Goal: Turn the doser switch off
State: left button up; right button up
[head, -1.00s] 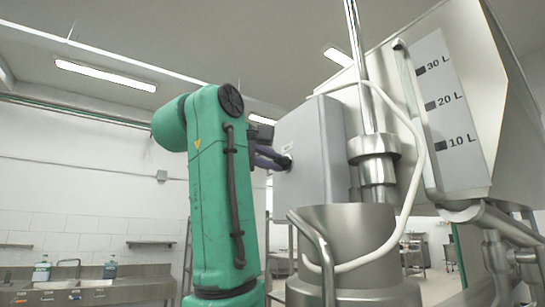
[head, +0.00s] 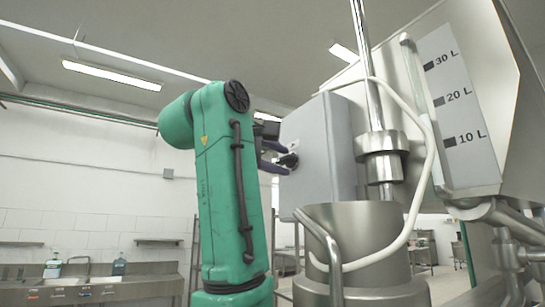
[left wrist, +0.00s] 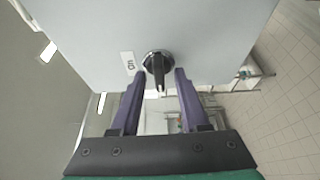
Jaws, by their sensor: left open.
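The doser switch is a small black rotary knob (head: 288,160) on the left face of a grey box (head: 325,150). In the left wrist view the knob (left wrist: 158,68) stands out from the pale panel, beside a small white label (left wrist: 128,62) reading "ON", turned sideways. My left gripper (head: 276,157) is open at the knob. In the left wrist view its two purple fingers (left wrist: 160,76) lie on either side of the knob, with a gap on both sides. The exact angle of the knob is hard to tell. My right gripper is not in view.
A large steel hopper (head: 480,60) with a litre scale stands at the right. A steel cylinder (head: 355,235) with a bent pipe and a white hose (head: 427,170) is below the box. A sink counter (head: 90,292) runs along the left wall.

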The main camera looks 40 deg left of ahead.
pick_arm(q)
jog(key=shift+s+f, duration=0.1)
jog(key=shift+s, duration=0.25)
jog(key=s+d+b, duration=0.1)
jog(key=s+b, duration=0.3)
jog(key=s, duration=0.9)
jog(key=shift+s+d, duration=0.25)
jog(key=shift+s, duration=0.1)
